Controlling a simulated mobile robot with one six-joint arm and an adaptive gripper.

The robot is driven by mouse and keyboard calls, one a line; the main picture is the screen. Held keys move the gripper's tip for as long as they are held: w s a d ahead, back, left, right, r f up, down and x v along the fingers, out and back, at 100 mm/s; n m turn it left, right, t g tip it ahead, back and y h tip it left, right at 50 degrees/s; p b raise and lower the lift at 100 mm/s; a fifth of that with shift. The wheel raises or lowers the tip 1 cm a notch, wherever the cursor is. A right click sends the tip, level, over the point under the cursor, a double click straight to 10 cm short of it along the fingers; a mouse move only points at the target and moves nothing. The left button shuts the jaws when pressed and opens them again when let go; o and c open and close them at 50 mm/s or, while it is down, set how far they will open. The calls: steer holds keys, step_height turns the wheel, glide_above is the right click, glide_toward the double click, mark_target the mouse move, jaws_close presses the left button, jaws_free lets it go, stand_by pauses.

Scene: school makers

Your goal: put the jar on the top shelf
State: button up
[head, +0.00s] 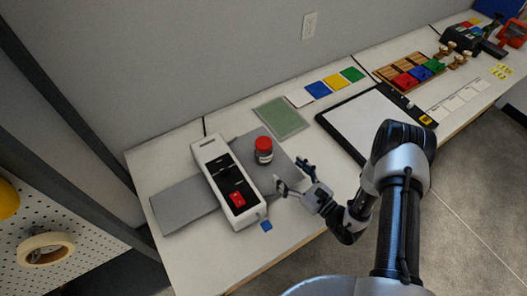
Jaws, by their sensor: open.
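The jar (264,151) is small and dark with a red lid and a pale label. It stands upright on a grey sheet on the long white table, just right of a white device. My gripper (292,175) is open and empty. It is low over the table's front part, to the right of and nearer than the jar, apart from it, with its fingers pointing left toward the device. No top shelf can be made out in this view.
The white device (211,153) with a red switch stands left of the jar. A green mat (281,117), colored cards (318,89) and a black-framed board (365,122) lie farther right. A pegboard (75,222) with a tape roll (45,248) is at lower left.

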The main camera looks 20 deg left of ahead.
mark_target(271, 155)
steer(key=b+x, duration=0.1)
steer(key=x, duration=0.6)
steer(key=shift+s+b+x, duration=0.15)
steer(key=shift+b+x, duration=0.1)
steer(key=shift+x, duration=1.05)
steer(key=shift+s+b+x, duration=0.1)
steer(key=shift+b+x, duration=0.15)
steer(key=shift+x, duration=1)
steer(key=shift+a, duration=0.15)
steer(key=shift+c, duration=0.3)
steer(key=c, duration=1.3)
steer(key=shift+r, duration=0.1)
steer(key=shift+c, duration=1.3)
